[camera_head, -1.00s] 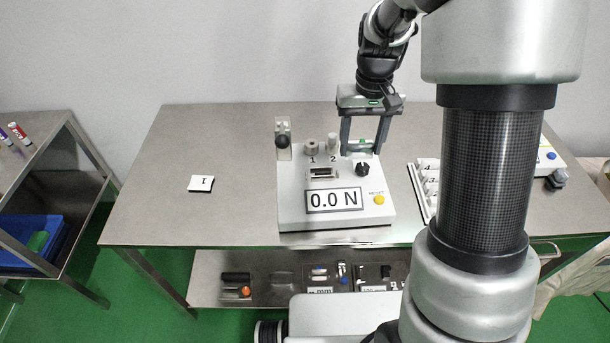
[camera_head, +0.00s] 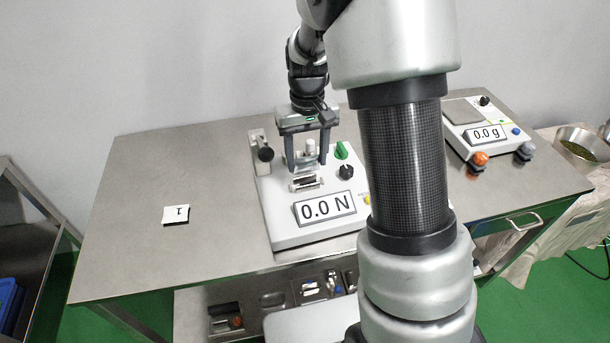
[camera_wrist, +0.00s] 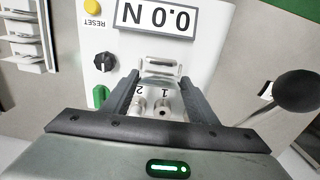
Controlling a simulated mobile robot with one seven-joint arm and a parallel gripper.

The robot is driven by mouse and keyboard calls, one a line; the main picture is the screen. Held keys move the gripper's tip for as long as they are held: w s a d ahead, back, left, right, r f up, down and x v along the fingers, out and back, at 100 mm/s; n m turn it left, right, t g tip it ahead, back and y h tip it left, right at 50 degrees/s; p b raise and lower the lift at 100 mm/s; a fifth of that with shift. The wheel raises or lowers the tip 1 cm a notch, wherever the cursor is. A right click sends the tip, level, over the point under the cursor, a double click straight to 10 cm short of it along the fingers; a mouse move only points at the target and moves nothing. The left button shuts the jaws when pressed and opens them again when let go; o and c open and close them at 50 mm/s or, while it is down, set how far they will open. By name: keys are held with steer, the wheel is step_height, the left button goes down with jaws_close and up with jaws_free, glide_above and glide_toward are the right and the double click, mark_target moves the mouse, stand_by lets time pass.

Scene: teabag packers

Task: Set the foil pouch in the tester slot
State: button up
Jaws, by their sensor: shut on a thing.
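The tester (camera_head: 300,235) is a pale grey box on the steel table, with a display reading 0.0 N. Its slot (camera_head: 306,184) is a small dark-lined fixture behind the display. My gripper (camera_head: 307,168) points down just above and behind the slot. Its two fingers stand well apart, shut on a small silvery piece that I take to be the foil pouch (camera_head: 306,170). In the wrist view my gripper (camera_wrist: 158,77) has the slot area straight ahead between its fingertips. The pouch's outline is hard to separate from the slot, and I cannot tell whether they touch.
A black knob (camera_head: 265,154) rises at the left, a green switch (camera_head: 341,150) at the right. A card marked 1 (camera_head: 176,214) lies on clear table. A scale (camera_head: 480,120) stands farther right.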

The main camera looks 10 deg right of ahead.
mark_target(307, 173)
steer(key=shift+f+b, duration=0.3)
steer(key=shift+f, duration=2.1)
steer(key=shift+f, duration=0.15)
steer(key=o, duration=1)
